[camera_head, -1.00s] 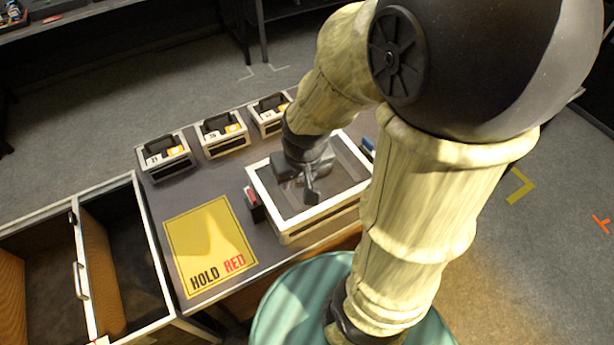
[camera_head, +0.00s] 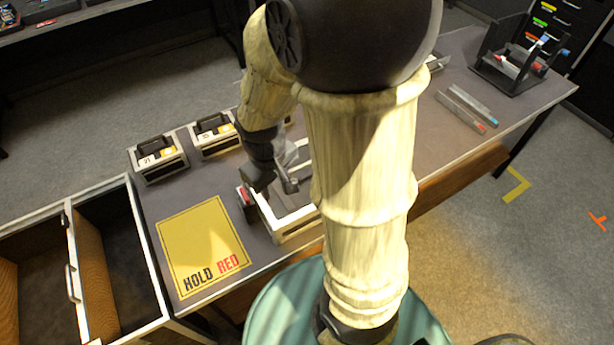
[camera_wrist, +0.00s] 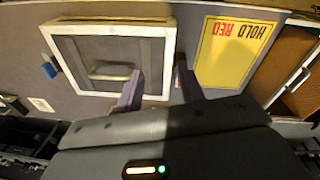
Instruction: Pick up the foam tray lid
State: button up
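The foam tray (camera_head: 297,231) has a white rim and stands on the dark table, partly hidden by my arm. In the wrist view its grey top panel, which looks like the lid (camera_wrist: 85,48), lies inside the white rim (camera_wrist: 62,90) with a bar handle (camera_wrist: 110,73) across it. My gripper (camera_head: 282,188) is above the tray's left part in the head view. In the wrist view my gripper (camera_wrist: 160,80) has its fingers apart, one over the tray's edge area and one beside it. Nothing is clearly held between them.
A yellow "HOLD RED" mat (camera_head: 200,245) lies left of the tray. A small red-topped item (camera_head: 246,197) stands at the tray's left side. Black-and-white bins (camera_head: 158,158) line the back. An open drawer (camera_head: 130,240) is at left. A rack (camera_head: 520,65) stands at far right.

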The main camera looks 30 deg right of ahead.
aim_at(292, 170)
jog(key=w+f+n+g+h+b, duration=0.1)
jog(key=w+f+n+h+b, duration=0.1)
jog(key=w+f+n+h, duration=0.1)
jog(key=w+f+n+g+h+b, duration=0.1)
jog(key=w+f+n+h+b, duration=0.1)
jog(key=n, duration=0.3)
jog(key=w+f+n+h+b, duration=0.2)
jog(key=w+f+n+h, duration=0.2)
jog(key=n, duration=0.1)
jog(key=shift+f+g, duration=0.25)
jog(key=shift+g, duration=0.15)
jog(key=w+a+n+h, duration=0.1)
jog(key=h, duration=0.1)
jog(key=w+a+r+n+t+h+b, duration=0.1)
jog(key=w+n, duration=0.1)
jog(key=shift+r+n+h, duration=0.1)
jog(key=shift+n+h, duration=0.2)
jog(key=shift+h, duration=0.1)
jog(key=x, duration=1.1)
jog(key=shift+w+d, duration=0.1)
jog(key=shift+d, duration=0.15)
jog(key=shift+d+f, duration=0.25)
jog(key=shift+d, duration=0.1)
